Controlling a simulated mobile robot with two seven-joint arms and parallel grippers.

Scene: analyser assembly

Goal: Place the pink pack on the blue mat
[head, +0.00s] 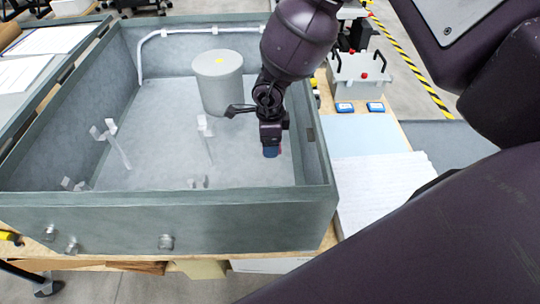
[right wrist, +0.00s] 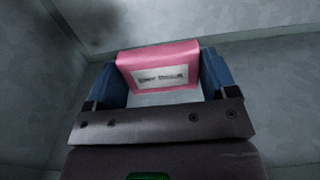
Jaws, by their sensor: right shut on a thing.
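The pink pack (right wrist: 158,56), with a white printed label, is held between the blue fingers of my right gripper (right wrist: 160,80) in the right wrist view. In the head view my right gripper (head: 271,152) points down inside the grey open-topped box, near its right wall. The pale blue mat (head: 362,134) lies flat on the table, outside the box to the right. My left gripper is not in view.
The grey box (head: 180,215) has raised walls between the gripper and the mat. A grey cylinder (head: 219,88) and several pale upright holders stand inside it. A white textured sheet (head: 378,190) lies in front of the mat, and two small blue-edged items (head: 360,107) lie behind it.

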